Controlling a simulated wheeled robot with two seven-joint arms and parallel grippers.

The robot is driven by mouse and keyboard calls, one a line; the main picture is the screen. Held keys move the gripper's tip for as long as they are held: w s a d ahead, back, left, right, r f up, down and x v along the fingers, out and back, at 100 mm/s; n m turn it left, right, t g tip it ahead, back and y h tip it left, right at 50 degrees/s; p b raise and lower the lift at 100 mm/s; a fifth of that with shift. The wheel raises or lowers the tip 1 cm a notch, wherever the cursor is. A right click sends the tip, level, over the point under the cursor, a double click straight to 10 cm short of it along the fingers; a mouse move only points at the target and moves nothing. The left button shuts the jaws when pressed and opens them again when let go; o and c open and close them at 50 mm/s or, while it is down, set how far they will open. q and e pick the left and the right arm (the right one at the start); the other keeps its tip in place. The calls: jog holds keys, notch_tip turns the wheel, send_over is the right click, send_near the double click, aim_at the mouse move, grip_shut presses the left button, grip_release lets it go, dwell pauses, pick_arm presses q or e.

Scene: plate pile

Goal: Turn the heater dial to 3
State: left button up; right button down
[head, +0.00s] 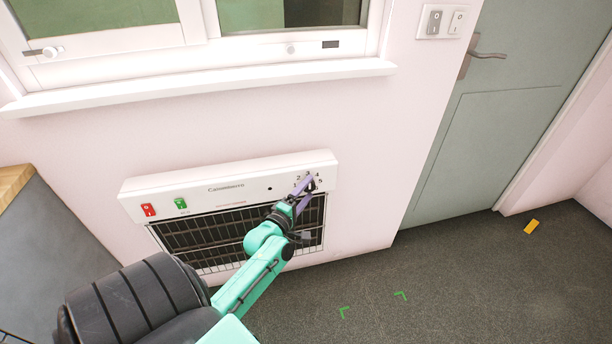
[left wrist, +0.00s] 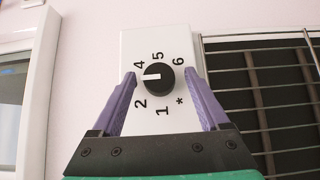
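The heater (head: 230,185) is a white wall unit with a dark grille in the head view. Its black dial (left wrist: 158,77) shows in the left wrist view, with a white mark pointing left, between the 2 and the 4. The digit at that spot is hidden behind a finger. My left gripper (head: 306,187) is at the heater's right end, over the dial. In the left wrist view its purple fingers (left wrist: 159,76) are apart on either side of the dial, with a visible gap to it. My right gripper is in neither view.
A red switch (head: 148,210) and a green switch (head: 181,204) sit on the heater's left end. A window sill (head: 200,87) runs above it. A grey door (head: 500,120) stands at right. A yellow block (head: 531,227) lies on the floor.

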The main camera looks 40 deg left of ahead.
pick_arm(q)
jog(key=shift+s, duration=0.1)
jog(key=s+d, duration=0.2)
jog(key=s, duration=1.2)
jog(key=shift+d, duration=0.25)
jog(key=s+d+f+m+g+h+p, duration=0.1)
jog(key=s+d+f+m+g+p, duration=0.15)
jog(key=f, duration=0.55)
jog(key=s+d+f+m+g+h+p, duration=0.1)
jog(key=s+d+f+m+g, duration=0.2)
jog(key=f, duration=0.5)
jog(key=s+d+f+m+g+h+p, duration=0.1)
jog(key=s+f+m+g, duration=0.15)
jog(key=f+m, duration=0.35)
jog(key=s+d+f+m+g+p, duration=0.1)
jog(key=s+f+m+g, duration=0.3)
jog(key=s, duration=0.4)
jog(key=s+d+f+m+g+p, duration=0.2)
jog(key=s+d+f+m+g, duration=0.2)
jog(key=s+f+m, duration=0.3)
jog(key=shift+s+f+g, duration=0.4)
jog(key=shift+s+f, duration=0.3)
jog(key=shift+f, duration=0.05)
